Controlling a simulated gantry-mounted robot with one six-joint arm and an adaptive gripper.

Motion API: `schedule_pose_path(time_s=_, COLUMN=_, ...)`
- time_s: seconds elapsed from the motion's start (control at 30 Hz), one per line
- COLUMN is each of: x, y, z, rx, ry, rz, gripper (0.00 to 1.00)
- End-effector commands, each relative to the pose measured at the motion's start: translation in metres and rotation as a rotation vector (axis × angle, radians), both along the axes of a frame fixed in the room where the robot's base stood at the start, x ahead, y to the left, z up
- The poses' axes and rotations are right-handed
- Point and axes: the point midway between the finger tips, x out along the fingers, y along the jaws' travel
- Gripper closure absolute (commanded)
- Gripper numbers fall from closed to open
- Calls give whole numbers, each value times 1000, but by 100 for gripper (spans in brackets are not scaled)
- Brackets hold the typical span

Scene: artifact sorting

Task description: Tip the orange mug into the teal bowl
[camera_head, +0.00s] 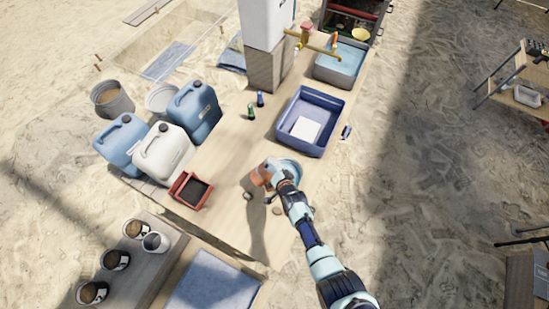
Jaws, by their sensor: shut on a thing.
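The orange mug (260,175) is at the end of my arm, over the table. My gripper (271,180) is shut on it. The mug looks tilted, but its opening and contents are too small to make out. The bowl (292,165), a blue-teal round shape, shows just right of the mug, partly hidden behind my gripper and wrist. Whether the mug is directly over the bowl's rim or beside it, I cannot tell. The fingers are small and mostly hidden.
A blue basin (335,109) with a white sheet stands behind the bowl. A red tray (190,190) sits at the table's left edge, near several jerrycans (163,152). Small bottles (260,99) stand further back. Small stones lie near the mug. The table between tray and mug is mostly clear.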

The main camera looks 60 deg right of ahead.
Motion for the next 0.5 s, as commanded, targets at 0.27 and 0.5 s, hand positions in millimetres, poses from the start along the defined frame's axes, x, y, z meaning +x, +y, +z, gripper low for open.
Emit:
schedule_pose_path(time_s=0.27, x=0, y=-1, z=-2, rx=7, ry=-9, rz=-3, gripper=86)
schedule_pose_path(time_s=0.5, x=-1, y=-2, z=-4, rx=14, ry=-14, rz=-6, gripper=86)
